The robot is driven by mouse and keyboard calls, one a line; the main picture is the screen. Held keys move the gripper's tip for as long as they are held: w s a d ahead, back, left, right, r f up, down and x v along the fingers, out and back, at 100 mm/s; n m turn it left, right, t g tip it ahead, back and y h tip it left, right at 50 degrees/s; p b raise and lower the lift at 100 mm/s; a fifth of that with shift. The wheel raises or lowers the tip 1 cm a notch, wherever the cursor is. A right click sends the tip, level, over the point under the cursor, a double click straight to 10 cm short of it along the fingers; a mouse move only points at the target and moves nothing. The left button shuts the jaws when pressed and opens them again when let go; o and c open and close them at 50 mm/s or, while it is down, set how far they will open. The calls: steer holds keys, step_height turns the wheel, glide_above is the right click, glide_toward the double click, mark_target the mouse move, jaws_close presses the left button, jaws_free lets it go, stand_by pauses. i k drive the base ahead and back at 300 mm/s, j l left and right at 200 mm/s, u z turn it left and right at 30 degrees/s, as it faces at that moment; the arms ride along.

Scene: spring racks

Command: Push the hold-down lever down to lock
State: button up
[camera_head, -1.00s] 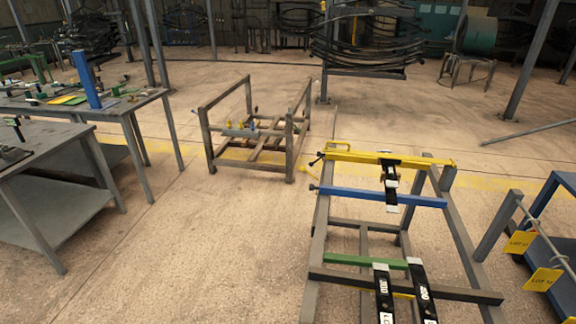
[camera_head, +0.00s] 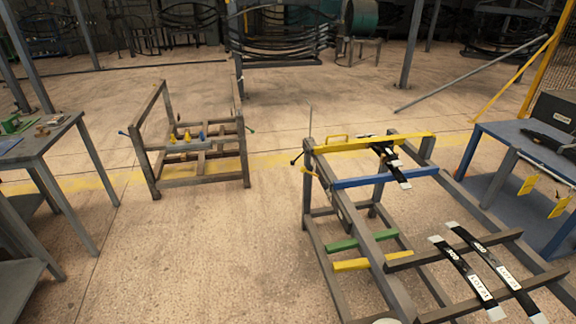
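A grey steel rack (camera_head: 372,243) stands at the right. It has a yellow top bar (camera_head: 365,145) and a blue bar (camera_head: 385,177) below it. A small black-knobbed lever (camera_head: 296,160) sticks out at the left end of the yellow bar; it may be the hold-down lever. A small orange handle (camera_head: 309,172) is just under it. A short black leaf spring (camera_head: 391,166) lies across the yellow and blue bars. Two longer labelled springs (camera_head: 463,270) lie on the rack's near rails. My gripper is not in view.
A second, smaller rack (camera_head: 195,165) with yellow and blue parts stands left of centre. Worktables stand at the left (camera_head: 45,150) and a blue-topped table (camera_head: 520,150) at the right. Floor between the two racks is clear. A pole (camera_head: 470,75) slants across the back right.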

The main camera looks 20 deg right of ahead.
mark_target(304, 169)
steer(key=i+j, duration=0.2)
steer(key=j, duration=0.15)
steer(key=i+j+z, duration=0.1)
steer(key=i+j, duration=0.35)
steer(key=j, duration=0.3)
steer(key=i+j, duration=0.2)
steer(key=j, duration=0.15)
steer(key=i+j+z, duration=0.1)
steer(key=j, duration=0.25)
steer(key=i+j, duration=0.15)
steer(key=i, duration=0.3)
steer(key=i+j+z, duration=0.1)
steer(key=i, duration=0.3)
steer(key=i+j, duration=0.25)
steer(key=i, duration=0.2)
steer(key=i+l+z, duration=0.1)
steer(key=i+l, duration=0.2)
steer(key=i+l+z, duration=0.1)
steer(key=i, duration=0.4)
steer(key=l, duration=0.1)
